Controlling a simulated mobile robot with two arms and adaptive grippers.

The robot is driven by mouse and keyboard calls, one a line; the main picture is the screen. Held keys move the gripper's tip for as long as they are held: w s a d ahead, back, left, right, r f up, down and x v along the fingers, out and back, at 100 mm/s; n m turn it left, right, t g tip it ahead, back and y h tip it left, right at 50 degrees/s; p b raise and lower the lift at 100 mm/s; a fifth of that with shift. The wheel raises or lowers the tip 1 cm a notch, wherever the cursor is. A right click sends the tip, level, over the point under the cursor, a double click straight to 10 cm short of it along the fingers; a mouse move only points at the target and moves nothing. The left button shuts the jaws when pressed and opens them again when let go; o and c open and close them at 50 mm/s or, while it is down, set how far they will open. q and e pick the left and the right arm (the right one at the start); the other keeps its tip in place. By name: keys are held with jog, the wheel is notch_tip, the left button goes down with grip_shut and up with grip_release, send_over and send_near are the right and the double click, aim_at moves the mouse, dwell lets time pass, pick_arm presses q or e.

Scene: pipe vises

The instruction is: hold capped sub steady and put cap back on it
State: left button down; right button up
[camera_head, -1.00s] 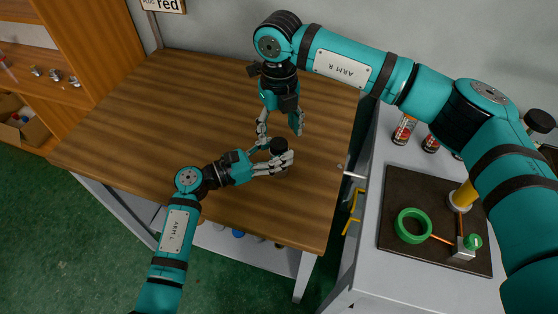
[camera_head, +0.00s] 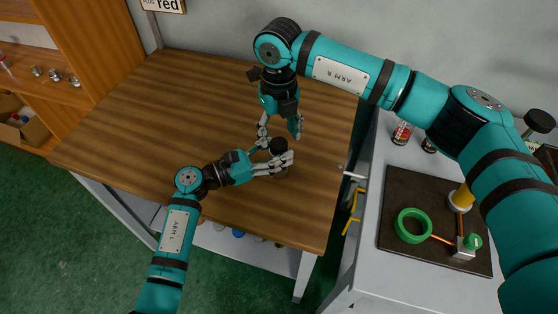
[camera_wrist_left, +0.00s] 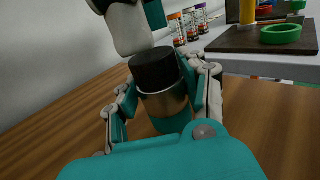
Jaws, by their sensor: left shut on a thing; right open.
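The capped sub is a short metal cylinder (camera_wrist_left: 166,101) standing upright on the wooden table in the left wrist view. A black cap (camera_wrist_left: 156,68) sits on its top; it also shows in the head view (camera_head: 278,146). I cannot tell how tightly it is seated. My left gripper (camera_head: 276,165) is shut around the sub's metal body, with fingers on both sides. My right gripper (camera_head: 280,131) is open just behind and above the cap. One pale right finger (camera_wrist_left: 128,28) overlaps the cap's top edge in the left wrist view; contact is unclear.
The wooden table (camera_head: 170,110) is otherwise clear. A grey bench (camera_head: 372,205) to the right holds a dark board (camera_head: 400,185) with a green ring (camera_head: 412,226) and a yellow cylinder. Small cans (camera_head: 402,132) stand behind. My right arm spans over that bench.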

aim_at(279, 143)
jog(key=shift+f, duration=1.75)
jog(key=c, duration=1.1)
jog(key=o, duration=1.2)
jog(key=shift+r, duration=2.35)
jog(key=o, duration=0.6)
jog(key=shift+c, duration=0.2)
